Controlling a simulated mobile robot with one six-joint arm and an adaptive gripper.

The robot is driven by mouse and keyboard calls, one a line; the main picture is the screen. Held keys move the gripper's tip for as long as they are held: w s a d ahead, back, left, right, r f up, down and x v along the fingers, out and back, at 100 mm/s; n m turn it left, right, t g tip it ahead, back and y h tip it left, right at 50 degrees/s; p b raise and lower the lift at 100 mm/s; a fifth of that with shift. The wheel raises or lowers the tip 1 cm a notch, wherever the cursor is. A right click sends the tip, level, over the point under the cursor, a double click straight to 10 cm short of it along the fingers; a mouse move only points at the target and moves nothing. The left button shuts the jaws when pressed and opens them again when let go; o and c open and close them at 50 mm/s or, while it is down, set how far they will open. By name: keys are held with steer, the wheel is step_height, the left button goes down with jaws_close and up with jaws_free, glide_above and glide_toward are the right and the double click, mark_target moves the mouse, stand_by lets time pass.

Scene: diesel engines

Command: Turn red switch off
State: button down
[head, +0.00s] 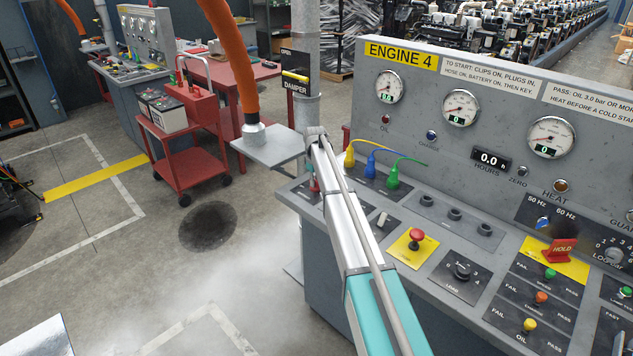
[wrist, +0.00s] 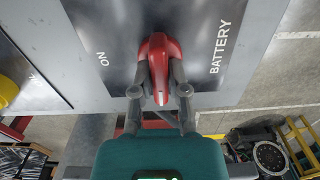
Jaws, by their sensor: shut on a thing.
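The red switch (wrist: 158,58) is on a dark plate (wrist: 210,85) marked "BATTERY", with "ON" printed to its left in the wrist view. Its handle points down that picture, toward my wrist. My gripper (wrist: 160,88) is shut on the red switch, one dark finger on each side of the handle. In the head view a small red part of the switch (head: 313,184) shows beside my arm at the left end of the Engine 4 panel. My gripper is hidden behind my arm there.
Yellow, blue and green plugs (head: 370,166) with cables stand right of my arm. A red stop button (head: 416,236) on a yellow plate is close to the arm. A red "HOLD" guard (head: 560,250) is farther right. A damper post (head: 305,100) rises behind.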

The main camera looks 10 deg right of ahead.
steer(key=shift+n, duration=0.3)
steer(key=c, duration=0.6)
jaws_free()
steer(key=shift+c, duration=0.2)
